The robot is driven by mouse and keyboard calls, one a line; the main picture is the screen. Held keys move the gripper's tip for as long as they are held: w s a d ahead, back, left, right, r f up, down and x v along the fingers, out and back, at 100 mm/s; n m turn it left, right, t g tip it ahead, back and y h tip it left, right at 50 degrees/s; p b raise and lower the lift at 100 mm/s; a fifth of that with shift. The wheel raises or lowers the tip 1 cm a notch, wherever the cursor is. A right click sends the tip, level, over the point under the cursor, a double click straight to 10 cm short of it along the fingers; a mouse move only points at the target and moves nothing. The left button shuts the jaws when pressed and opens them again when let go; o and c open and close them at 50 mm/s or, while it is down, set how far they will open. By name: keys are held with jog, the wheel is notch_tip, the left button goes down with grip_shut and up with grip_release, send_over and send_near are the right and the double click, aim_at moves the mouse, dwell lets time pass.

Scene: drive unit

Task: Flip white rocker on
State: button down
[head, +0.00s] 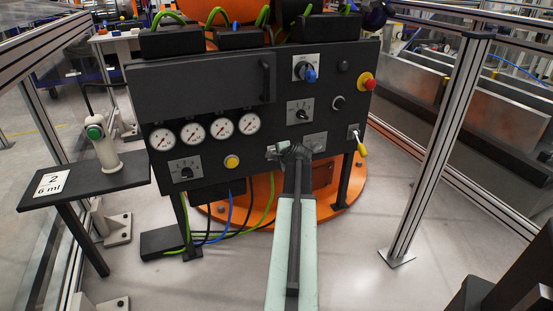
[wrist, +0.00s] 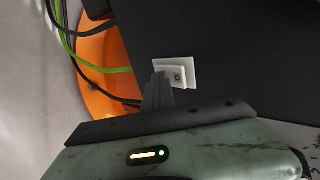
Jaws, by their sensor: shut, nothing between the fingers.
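The white rocker (head: 279,147) sits low on the dark panel, just left of my gripper (head: 293,150) in the head view. My gripper hides part of it there. In the wrist view the white rocker (wrist: 180,74) shows on a light square plate with a small round mark. My gripper (wrist: 160,80) is shut and empty, with its fingertips at the rocker's lower left edge in that view. I cannot tell whether they touch it, or which way the rocker is tipped.
A side shelf (head: 110,183) holds a white-and-green device (head: 101,143). Metal posts flank the panel.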

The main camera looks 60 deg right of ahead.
jog(key=shift+d+r+p, duration=0.1)
jog(key=shift+r+p, duration=0.45)
jog(key=shift+r, duration=0.25)
jog(key=f+p+v, duration=0.1)
jog(key=p+v, duration=0.5)
jog(key=v, duration=0.7)
jog(key=shift+s+a+r+p, duration=0.15)
jog(key=shift+s+a+p, duration=0.2)
jog(key=shift+s, duration=0.2)
